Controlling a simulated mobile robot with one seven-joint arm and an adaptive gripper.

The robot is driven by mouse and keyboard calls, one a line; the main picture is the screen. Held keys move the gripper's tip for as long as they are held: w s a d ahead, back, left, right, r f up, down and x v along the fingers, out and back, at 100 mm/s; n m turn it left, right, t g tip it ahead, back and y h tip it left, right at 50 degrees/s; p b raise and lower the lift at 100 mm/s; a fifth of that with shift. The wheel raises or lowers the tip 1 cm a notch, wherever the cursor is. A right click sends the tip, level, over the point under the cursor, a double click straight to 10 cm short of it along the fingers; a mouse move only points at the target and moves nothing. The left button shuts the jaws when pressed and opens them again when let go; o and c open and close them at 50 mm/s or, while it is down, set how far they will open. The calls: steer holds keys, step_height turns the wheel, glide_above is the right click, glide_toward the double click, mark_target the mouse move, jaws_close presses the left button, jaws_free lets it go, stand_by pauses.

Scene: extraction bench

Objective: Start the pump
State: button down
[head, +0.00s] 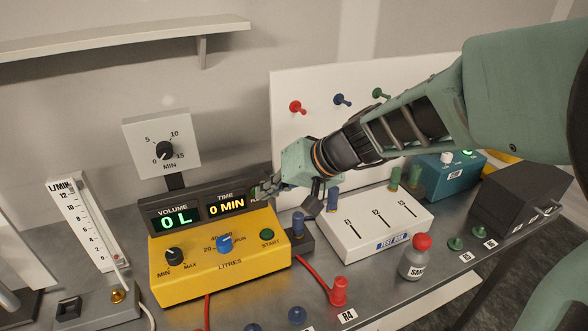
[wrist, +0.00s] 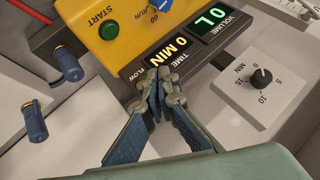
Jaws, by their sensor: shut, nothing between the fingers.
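The yellow pump (head: 222,282) stands on the bench with a dark display strip reading "0 L" and "0 MIN". Its green START button (head: 267,235) is at the right of the front panel, and it also shows in the wrist view (wrist: 108,31). A blue LITRES knob (head: 224,244) and a black MIN–MAX knob (head: 174,257) sit to its left. My gripper (head: 262,190) is shut and empty at the right end of the display, above and behind the START button. In the wrist view its fingertips (wrist: 153,83) are together beside the FLOW label, partly covering the display edge.
A timer dial (head: 165,150) stands behind the pump, and a flow meter (head: 90,225) is at the left. A white test box (head: 375,225), a red-capped bottle (head: 415,258) and a red plug (head: 339,291) with its lead lie to the right. Blue plugs (head: 298,224) stand close to the pump.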

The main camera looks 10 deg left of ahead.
steer(key=b, duration=0.5)
glide_above(270, 233)
step_height(270, 233, down, 8)
steer(key=shift+a+r, duration=0.1)
steer(key=shift+r, duration=0.1)
steer(key=shift+f+b, duration=0.65)
steer(key=shift+b, duration=0.4)
steer(key=shift+f+b, duration=0.45)
steer(key=shift+b, duration=0.3)
steer(key=shift+f+b, duration=0.35)
steer(key=shift+b, duration=0.25)
stand_by(0.6)
steer(key=shift+r, duration=0.15)
stand_by(0.3)
steer(key=shift+r+p, duration=0.35)
steer(key=shift+r, duration=0.35)
steer(key=shift+r, duration=0.1)
